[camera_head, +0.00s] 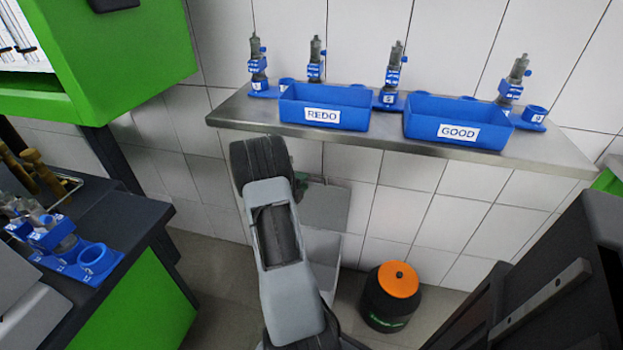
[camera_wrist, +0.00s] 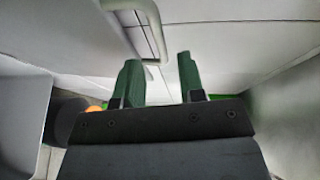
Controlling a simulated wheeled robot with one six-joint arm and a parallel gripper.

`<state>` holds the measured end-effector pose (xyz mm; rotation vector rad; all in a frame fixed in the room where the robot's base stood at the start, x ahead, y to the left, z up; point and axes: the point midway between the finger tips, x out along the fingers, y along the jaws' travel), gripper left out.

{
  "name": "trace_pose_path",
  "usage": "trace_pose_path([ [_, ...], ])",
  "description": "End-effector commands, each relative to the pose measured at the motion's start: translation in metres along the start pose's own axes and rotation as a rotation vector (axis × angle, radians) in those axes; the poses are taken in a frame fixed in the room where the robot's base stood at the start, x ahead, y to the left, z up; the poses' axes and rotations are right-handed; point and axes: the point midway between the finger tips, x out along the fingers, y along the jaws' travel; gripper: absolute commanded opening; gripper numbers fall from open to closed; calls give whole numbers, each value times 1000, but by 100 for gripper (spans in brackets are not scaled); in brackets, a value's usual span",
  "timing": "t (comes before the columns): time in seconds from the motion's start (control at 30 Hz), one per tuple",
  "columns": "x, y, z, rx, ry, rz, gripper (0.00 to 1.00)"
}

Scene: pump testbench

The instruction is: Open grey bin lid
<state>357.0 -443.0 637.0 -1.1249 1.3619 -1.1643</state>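The grey bin (camera_head: 349,249) stands on the floor against the tiled wall, below the shelf, partly hidden behind my arm. Its flat grey lid (camera_head: 328,208) shows to the right of my wrist; I cannot tell for sure whether it is fully shut. In the wrist view, a pale bar handle (camera_wrist: 151,30) comes down from the top, with its bend close to the fingertips. My gripper (camera_wrist: 160,68) has two green fingers spread apart with nothing between them. In the head view, my gripper (camera_head: 301,184) is mostly hidden behind my wrist, near the lid's left edge.
A black bin with an orange lid (camera_head: 398,279) stands on the floor to the right. Above, a metal shelf (camera_head: 388,142) holds blue REDO (camera_head: 324,108) and GOOD (camera_head: 458,122) boxes and several pumps. A green-sided bench (camera_head: 140,310) is at left. Dark equipment (camera_head: 560,270) fills the lower right.

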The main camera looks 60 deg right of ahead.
Motion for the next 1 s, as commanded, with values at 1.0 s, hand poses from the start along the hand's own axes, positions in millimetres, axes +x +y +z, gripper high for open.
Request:
trace_pose_path([
  [1.0,56,0,0,1,0,1,19],
])
